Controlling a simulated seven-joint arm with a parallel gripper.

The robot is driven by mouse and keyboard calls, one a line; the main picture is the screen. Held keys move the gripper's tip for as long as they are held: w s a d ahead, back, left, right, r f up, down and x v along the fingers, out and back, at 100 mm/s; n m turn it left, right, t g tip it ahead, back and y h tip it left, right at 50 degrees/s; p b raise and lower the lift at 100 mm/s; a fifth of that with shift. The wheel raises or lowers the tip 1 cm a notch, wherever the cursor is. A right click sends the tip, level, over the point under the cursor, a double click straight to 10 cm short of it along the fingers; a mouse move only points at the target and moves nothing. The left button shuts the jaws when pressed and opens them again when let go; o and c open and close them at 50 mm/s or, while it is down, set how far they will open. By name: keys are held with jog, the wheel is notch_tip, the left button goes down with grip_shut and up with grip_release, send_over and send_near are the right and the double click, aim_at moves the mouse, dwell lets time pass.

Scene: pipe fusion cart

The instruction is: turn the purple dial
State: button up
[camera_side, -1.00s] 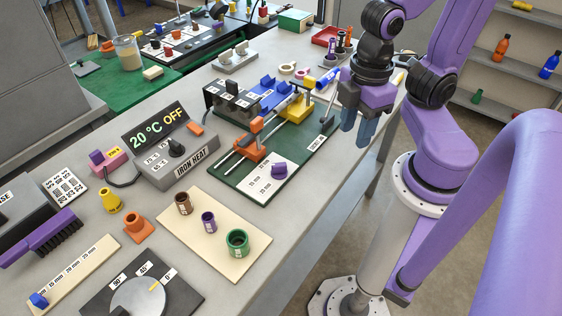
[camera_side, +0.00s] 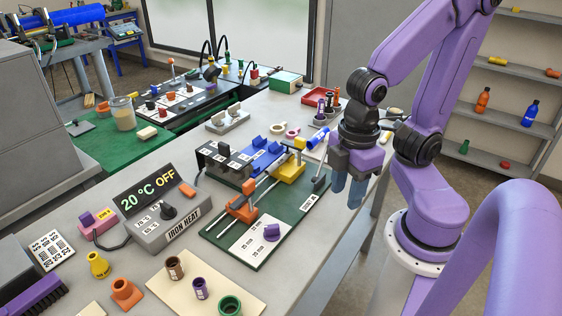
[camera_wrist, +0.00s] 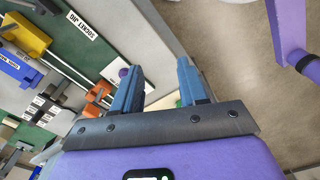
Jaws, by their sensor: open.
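The purple dial (camera_side: 271,232) is a small knob on a white card marked with mm sizes, at the front right of the green jig board (camera_side: 238,243). In the wrist view a bit of purple, which looks like the dial (camera_wrist: 123,73), shows at the edge of the left finger, partly hidden. My gripper (camera_side: 347,193) has blue fingers pointing down, near the table's right edge. It is apart from the dial, up and to its right in the side view. In the wrist view my gripper (camera_wrist: 158,74) is open, with nothing between its fingers.
An orange clamp (camera_side: 242,206), a yellow clamp (camera_side: 291,168) and a blue block (camera_side: 264,158) stand on rails behind the dial. The iron heat box (camera_side: 165,213) reads 20 °C OFF to the left. A purple socket (camera_side: 199,289) stands on a beige board in front.

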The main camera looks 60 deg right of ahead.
notch_tip(320, 180, up, 2)
jog(key=m, duration=0.4)
send_over(272, 226)
notch_tip(272, 226, down, 17)
jog(key=shift+f, duration=0.2)
dwell(0.5)
grip_shut()
